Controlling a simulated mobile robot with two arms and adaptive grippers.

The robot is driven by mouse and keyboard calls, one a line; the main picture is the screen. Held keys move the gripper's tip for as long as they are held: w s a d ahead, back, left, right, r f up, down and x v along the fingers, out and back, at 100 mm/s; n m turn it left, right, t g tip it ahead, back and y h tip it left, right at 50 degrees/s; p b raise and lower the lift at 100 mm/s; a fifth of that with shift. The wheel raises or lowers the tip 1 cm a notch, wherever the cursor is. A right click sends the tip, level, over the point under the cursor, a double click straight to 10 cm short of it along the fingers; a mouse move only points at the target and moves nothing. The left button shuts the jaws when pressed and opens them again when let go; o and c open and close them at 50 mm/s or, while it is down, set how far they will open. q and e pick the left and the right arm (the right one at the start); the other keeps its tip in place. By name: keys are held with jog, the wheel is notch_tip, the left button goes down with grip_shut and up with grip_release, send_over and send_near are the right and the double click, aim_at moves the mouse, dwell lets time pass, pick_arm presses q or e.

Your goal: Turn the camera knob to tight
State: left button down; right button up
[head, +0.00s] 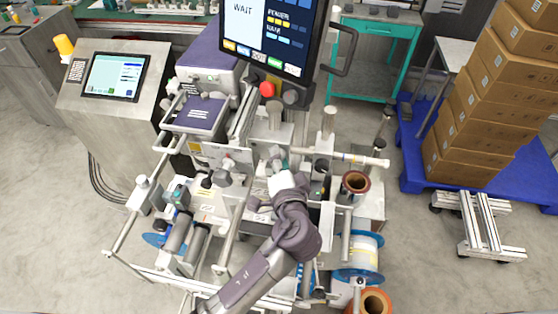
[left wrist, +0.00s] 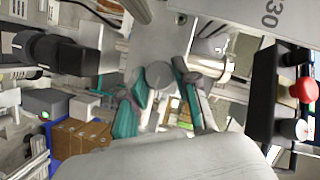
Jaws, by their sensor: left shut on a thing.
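In the left wrist view a round grey knob (left wrist: 159,74) sits on a light grey metal panel, between the teal fingers of my left gripper (head: 279,158). One finger is on each side of the knob, and the gripper is shut on it. In the head view the gripper is at the middle of the machine, below the big screen, and it hides the knob there. I cannot read any tight marking or the knob's turn angle. My right gripper is not in view.
A large screen (head: 268,32) with a red button (head: 267,89) stands above my left gripper. Rollers, rods and film reels (head: 355,183) crowd around the arm. Stacked cartons (head: 490,110) stand on a blue pallet (head: 412,180) at right. Bare floor lies at both sides.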

pick_arm(q)
jog(key=m+b, duration=0.1)
jog(key=m, duration=0.1)
jog(key=m+t+y+b, duration=0.1)
jog(key=m, duration=0.1)
jog(key=shift+d+f+t, duration=0.1)
jog(key=shift+f+t, duration=0.05)
jog(key=shift+t, duration=0.15)
dwell(0.5)
jog(key=c, duration=0.8)
grip_release()
jog(key=shift+c, duration=0.2)
jog(key=shift+s, duration=0.1)
jog(key=s+d, duration=0.2)
jog(key=s, duration=0.9)
jog(key=shift+s+d, duration=0.15)
jog(key=shift+s, duration=0.15)
